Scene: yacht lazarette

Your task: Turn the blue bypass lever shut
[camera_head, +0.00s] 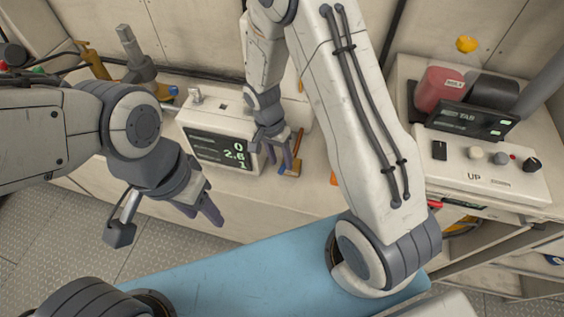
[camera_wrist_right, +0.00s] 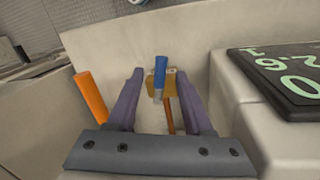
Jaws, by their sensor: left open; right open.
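The blue lever (camera_wrist_right: 160,72) stands between the two purple fingers of my right gripper (camera_wrist_right: 159,75) in the right wrist view. It sits in front of a brass-coloured valve body (camera_wrist_right: 180,86) with a copper-brown pipe (camera_wrist_right: 169,116). My right gripper is open, with a gap on both sides of the lever. In the head view my right gripper (camera_head: 279,156) points down beside the brass body (camera_head: 291,169), and I cannot make out the blue lever there. My left gripper (camera_head: 207,211) is open and empty, to the left, away from the valve.
A white display box (camera_head: 222,132) with green digits stands just left of the valve in the head view. An orange handle (camera_wrist_right: 91,96) stands left of the fingers in the wrist view. A control panel (camera_head: 487,172) and a red cylinder (camera_head: 440,91) are at the right.

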